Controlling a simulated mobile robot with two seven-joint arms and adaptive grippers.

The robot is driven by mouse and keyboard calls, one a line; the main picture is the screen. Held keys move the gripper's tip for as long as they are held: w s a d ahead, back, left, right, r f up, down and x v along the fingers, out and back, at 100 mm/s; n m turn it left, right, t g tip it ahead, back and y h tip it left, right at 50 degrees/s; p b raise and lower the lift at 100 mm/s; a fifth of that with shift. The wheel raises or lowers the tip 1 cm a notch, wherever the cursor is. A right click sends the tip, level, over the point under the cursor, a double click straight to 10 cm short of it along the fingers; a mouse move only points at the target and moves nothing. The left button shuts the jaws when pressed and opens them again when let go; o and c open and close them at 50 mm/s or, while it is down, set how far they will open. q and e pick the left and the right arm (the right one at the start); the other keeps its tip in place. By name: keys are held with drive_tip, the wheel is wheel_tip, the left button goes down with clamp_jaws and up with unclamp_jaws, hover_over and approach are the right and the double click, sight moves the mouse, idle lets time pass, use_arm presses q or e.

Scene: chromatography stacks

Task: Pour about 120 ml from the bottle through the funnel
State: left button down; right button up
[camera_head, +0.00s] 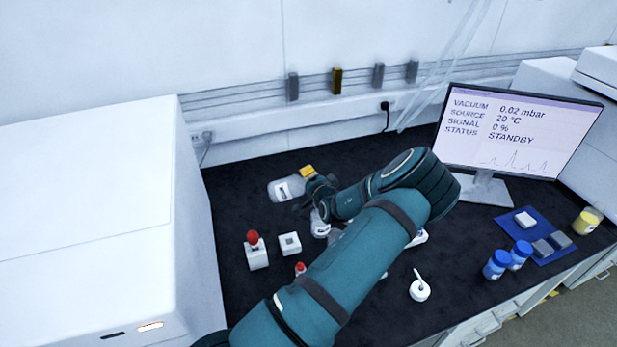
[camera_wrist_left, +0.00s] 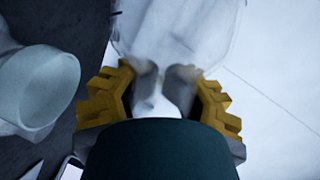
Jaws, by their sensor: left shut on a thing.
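The bottle (camera_head: 287,188), clear with a white label, lies strongly tilted, almost on its side, in my left gripper (camera_head: 309,182). In the left wrist view the gripper's yellow-backed fingers (camera_wrist_left: 160,88) are shut on the bottle (camera_wrist_left: 175,30), whose see-through body fills the top. Below the gripper in the head view stands a clear vessel with a pale label (camera_head: 320,227), partly hidden by my arm. A pale translucent round-rimmed piece (camera_wrist_left: 38,88) shows at left in the wrist view; I cannot tell if it is the funnel. My right gripper is not in view.
A red-knobbed white block (camera_head: 256,251) and a white cube (camera_head: 289,244) stand left of the vessel. A monitor (camera_head: 518,133) reading STANDBY, blue-capped jars (camera_head: 497,264) and a blue mat (camera_head: 553,252) are at right. A large white cabinet (camera_head: 90,215) bounds the left.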

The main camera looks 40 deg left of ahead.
use_arm(q)
drive_tip(key=shift+m, duration=0.5)
drive_tip(key=shift+y+b, duration=0.3)
drive_tip(key=shift+w+m, duration=0.1)
drive_tip(key=shift+m, duration=0.2)
drive_tip(key=shift+d+r+m+y+b, duration=0.1)
drive_tip(key=shift+m+y+b, duration=0.2)
drive_tip(key=shift+m+b, duration=0.1)
idle(0.3)
